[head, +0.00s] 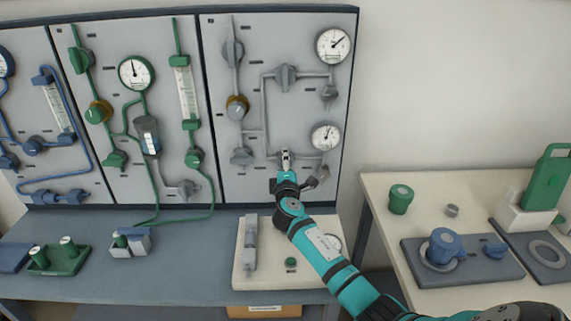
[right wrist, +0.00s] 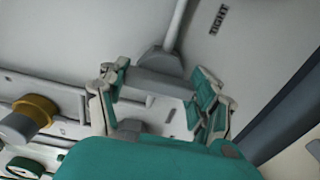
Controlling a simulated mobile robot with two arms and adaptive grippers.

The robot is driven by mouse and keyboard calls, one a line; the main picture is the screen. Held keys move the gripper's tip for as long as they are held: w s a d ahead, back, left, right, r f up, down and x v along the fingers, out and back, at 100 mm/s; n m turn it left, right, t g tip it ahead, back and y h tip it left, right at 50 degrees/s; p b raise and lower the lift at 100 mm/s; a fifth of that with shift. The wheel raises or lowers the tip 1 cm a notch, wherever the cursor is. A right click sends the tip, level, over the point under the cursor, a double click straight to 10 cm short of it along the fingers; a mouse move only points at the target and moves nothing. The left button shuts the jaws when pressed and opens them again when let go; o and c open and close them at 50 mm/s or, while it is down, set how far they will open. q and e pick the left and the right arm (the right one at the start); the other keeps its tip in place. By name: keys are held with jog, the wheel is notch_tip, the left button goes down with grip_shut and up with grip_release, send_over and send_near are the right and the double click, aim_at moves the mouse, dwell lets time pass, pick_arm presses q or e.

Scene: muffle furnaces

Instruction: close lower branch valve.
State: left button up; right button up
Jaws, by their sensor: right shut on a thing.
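My right gripper (head: 286,158) reaches the lower middle of the grey piping panel (head: 225,185), between a lower left valve (head: 242,156) and a tilted grey lever (head: 318,178). In the right wrist view, my right gripper (right wrist: 158,82) has its two fingers at either side of a grey valve handle (right wrist: 150,86), shut on it. A grey pipe (right wrist: 178,25) runs up from that valve. In the head view the held handle is mostly hidden by the gripper. My left gripper is not in view.
Two dial gauges (head: 326,136) (head: 333,45) and a brass-collared knob (head: 237,107) are on the same panel. Below lies a cream board (head: 275,283) on the blue bench. A cream table (head: 385,225) with a green jar (head: 400,199) stands right.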

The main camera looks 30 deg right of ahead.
jog(key=shift+f, duration=0.15)
jog(key=o, duration=1.2)
jog(key=v, duration=1.2)
jog(key=shift+a, duration=0.1)
